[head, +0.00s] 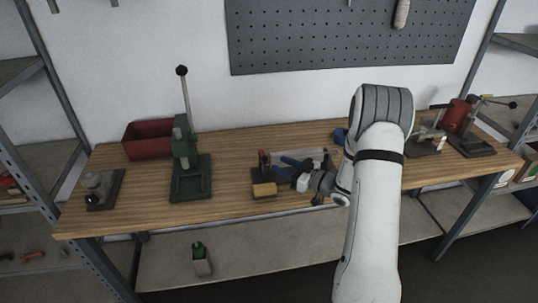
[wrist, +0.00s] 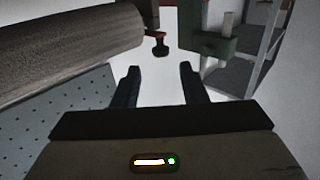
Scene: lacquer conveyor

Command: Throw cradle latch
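My gripper (head: 286,167) is low over the middle of the workbench and points left. In the wrist view my gripper (wrist: 160,75) is open, with nothing between its two dark fingers. A small dark post with a red part (head: 263,160) stands just left of the fingertips. In the wrist view a red and black knob (wrist: 160,47) shows beyond the fingertips, apart from them. I cannot tell for sure whether it is the cradle latch. A grey plate-like part (head: 318,156) is behind my gripper. My gripper and arm hide part of this fixture.
A green lever press (head: 189,180) stands to the left, beside a red bin (head: 147,139). A yellowish block (head: 264,190) lies at the front. A large brown rounded surface (wrist: 70,45) fills the wrist view's upper left. Red-and-black equipment (head: 459,116) stands at the right.

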